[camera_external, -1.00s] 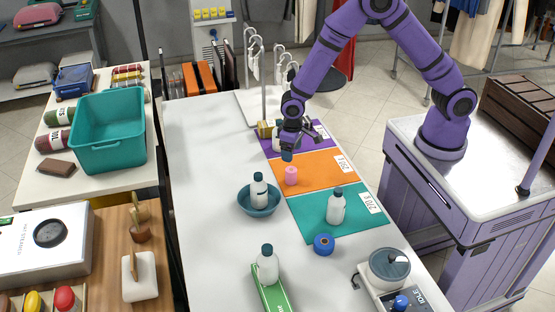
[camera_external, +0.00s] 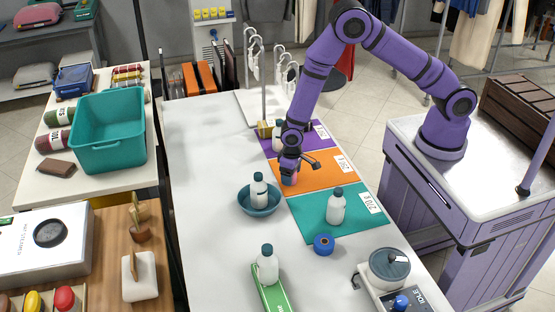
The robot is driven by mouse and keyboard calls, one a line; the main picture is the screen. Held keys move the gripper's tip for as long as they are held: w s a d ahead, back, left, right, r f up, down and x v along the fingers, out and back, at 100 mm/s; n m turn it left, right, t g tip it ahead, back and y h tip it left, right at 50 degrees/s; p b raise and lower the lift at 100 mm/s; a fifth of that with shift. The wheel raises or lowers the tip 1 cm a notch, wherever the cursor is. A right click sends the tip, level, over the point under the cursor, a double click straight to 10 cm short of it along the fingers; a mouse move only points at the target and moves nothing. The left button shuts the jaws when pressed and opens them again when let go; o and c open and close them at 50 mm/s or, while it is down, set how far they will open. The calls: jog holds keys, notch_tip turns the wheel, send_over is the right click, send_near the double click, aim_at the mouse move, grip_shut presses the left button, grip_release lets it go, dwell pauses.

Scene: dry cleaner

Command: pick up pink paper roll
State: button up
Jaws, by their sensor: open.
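My gripper (camera_external: 290,176) points down over the orange mat (camera_external: 325,177), close to its left edge. It is at the spot where the pink paper roll stands upright in the earlier frame. The roll is now almost wholly hidden by the gripper, so I cannot tell how the fingers sit around it or whether they touch it. The jaws are open.
A white bottle stands in a blue bowl (camera_external: 259,209) just in front. Another bottle (camera_external: 336,207) stands on the teal mat (camera_external: 312,233), and one (camera_external: 278,135) on the purple mat behind. A blue roll (camera_external: 324,244) lies nearer. The table's left side is clear.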

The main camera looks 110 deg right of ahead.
jog(key=shift+f, duration=0.35)
jog(key=shift+c, duration=0.5)
jog(key=c, duration=0.9)
jog(key=shift+r, duration=0.15)
